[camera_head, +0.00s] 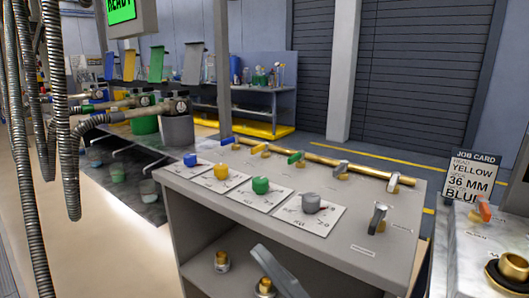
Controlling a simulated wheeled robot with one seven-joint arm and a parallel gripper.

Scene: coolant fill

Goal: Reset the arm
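My gripper and arm do not show clearly in this view. The task names only the arm, so no other task object is named.
A grey bench (385,256) bears blue (190,160), yellow (221,172), green (260,185) and grey (311,203) knobs and a brass pipe (330,163) with coloured levers. A job card (472,176) stands at right near a brass fitting (514,266). Hoses (58,110) hang at left.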

